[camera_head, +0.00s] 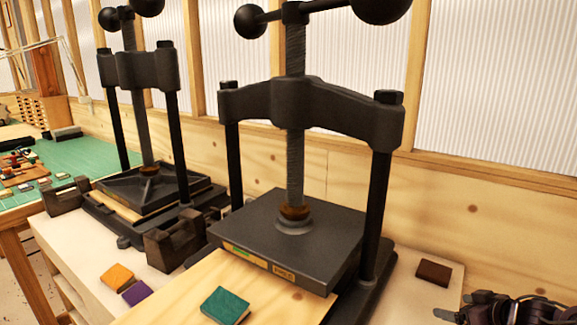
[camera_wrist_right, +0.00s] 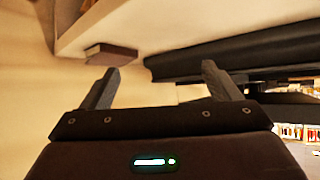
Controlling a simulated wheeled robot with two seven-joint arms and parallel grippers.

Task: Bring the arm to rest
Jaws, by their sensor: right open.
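My right gripper (camera_head: 505,310) is at the lower right corner of the head view, partly cut off by the frame edge. In the right wrist view its two fingers (camera_wrist_right: 160,80) are spread apart with nothing between them. A small dark brown book-like block (camera_head: 433,273) lies on the pale bench top to the left of and beyond this gripper. A brown block also shows in the wrist view (camera_wrist_right: 110,54), past the left finger and apart from it. My left gripper does not show in either view.
A large black screw press (camera_head: 290,240) stands mid-bench, with a second press (camera_head: 150,190) behind left. A green block (camera_head: 225,305) lies on a wooden board in front. Orange (camera_head: 117,275) and purple (camera_head: 136,292) blocks lie beside a dark holder (camera_head: 172,245). A wooden wall is behind.

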